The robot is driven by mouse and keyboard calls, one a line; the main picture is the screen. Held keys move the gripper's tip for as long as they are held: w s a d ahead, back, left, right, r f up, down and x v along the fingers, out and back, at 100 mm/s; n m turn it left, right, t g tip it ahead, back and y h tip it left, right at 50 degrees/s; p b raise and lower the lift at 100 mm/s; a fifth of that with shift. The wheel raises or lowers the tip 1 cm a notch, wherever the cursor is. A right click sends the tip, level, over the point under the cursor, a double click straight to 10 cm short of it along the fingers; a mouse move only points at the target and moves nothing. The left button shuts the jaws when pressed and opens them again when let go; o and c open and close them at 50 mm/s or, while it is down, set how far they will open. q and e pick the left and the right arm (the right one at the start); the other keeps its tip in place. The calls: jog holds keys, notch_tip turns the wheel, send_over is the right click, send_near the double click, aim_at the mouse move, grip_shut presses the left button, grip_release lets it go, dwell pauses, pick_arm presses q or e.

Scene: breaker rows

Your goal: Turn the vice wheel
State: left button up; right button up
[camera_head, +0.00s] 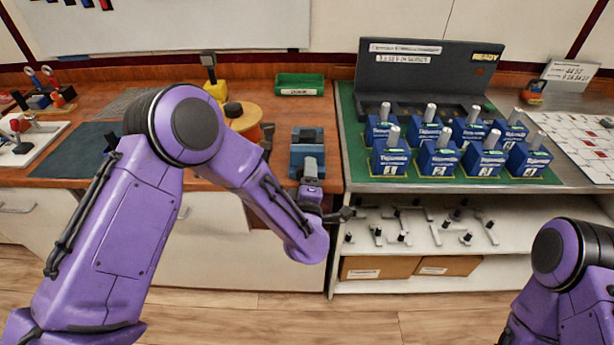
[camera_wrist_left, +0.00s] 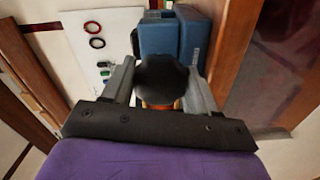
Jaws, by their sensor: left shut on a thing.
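The blue vice (camera_head: 307,147) stands at the front edge of the wooden bench in the head view. In the left wrist view its blue body (camera_wrist_left: 177,48) is just beyond the fingers. My left gripper (camera_wrist_left: 160,84) is shut on a round black knob (camera_wrist_left: 162,72), which I take to be part of the vice wheel, with a finger on each side. A bit of orange shows under the knob. The rest of the wheel is hidden by the gripper, and the wheel's angle cannot be read. My right arm shows at the lower right; its gripper is out of view.
A green mat (camera_head: 352,125) with several blue boxes (camera_head: 391,158) lies right of the vice. A green tray (camera_head: 299,85) is behind it. Below the right counter is a shelf (camera_head: 400,268) with tools. The floor in front is clear.

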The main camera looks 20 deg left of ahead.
pick_arm(q)
jog(key=shift+s+d+f+m, duration=0.1)
jog(key=shift+m, duration=1)
jog(key=shift+f+m, duration=0.1)
jog(key=shift+m, duration=1)
jog(key=o, duration=0.9)
jog(key=shift+f, duration=0.1)
jog(key=shift+o, duration=0.5)
jog(key=shift+s, duration=0.1)
jog(key=b+v, duration=0.2)
jog(key=v, duration=0.8)
jog(key=shift+s+d, duration=0.1)
jog(key=shift+s, duration=0.05)
